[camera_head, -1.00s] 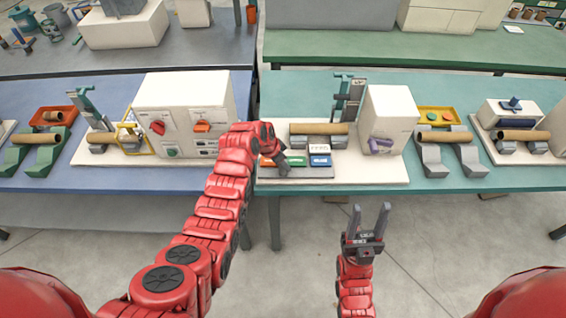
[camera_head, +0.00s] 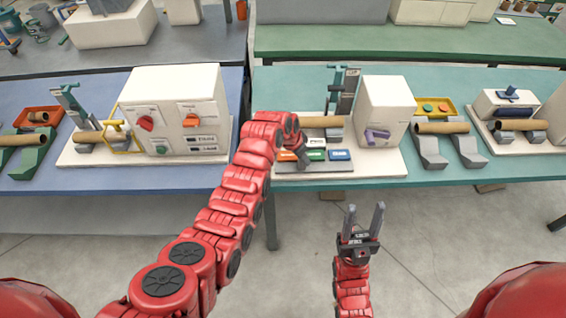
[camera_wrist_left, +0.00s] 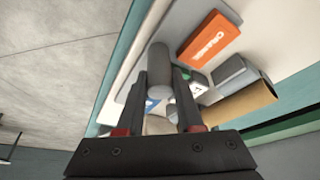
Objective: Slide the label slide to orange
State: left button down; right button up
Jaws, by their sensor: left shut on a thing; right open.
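The label slide (camera_head: 320,167) is a grey plate with orange (camera_head: 286,156), green (camera_head: 315,155) and blue (camera_head: 340,155) labels, in front of the right-hand white machine. A small white block (camera_head: 316,142) with dark lettering stands behind the green label. My left gripper (camera_head: 302,158) is at the slide's front left. In the left wrist view its fingers (camera_wrist_left: 160,100) are shut around an upright grey round knob (camera_wrist_left: 159,68). The ORANGE label (camera_wrist_left: 208,38) lies clear of the fingers there; green and blue are mostly hidden. My right gripper (camera_head: 362,225) is open and empty, short of the table.
Another white machine (camera_head: 180,110) with red and orange knobs stands left. Grey cradles with a tube (camera_head: 441,128) stand right.

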pick_arm(q)
jog(key=b, duration=0.6)
send_over(331, 167)
jog(key=shift+a+f, duration=0.1)
jog(key=shift+a, duration=0.25)
jog(key=shift+d, duration=0.35)
jog(key=shift+r, duration=0.2)
jog(key=c, duration=0.8)
grip_release()
jog(key=shift+d, duration=0.1)
jog(key=shift+o, duration=1.3)
jog(key=shift+d+f, duration=0.1)
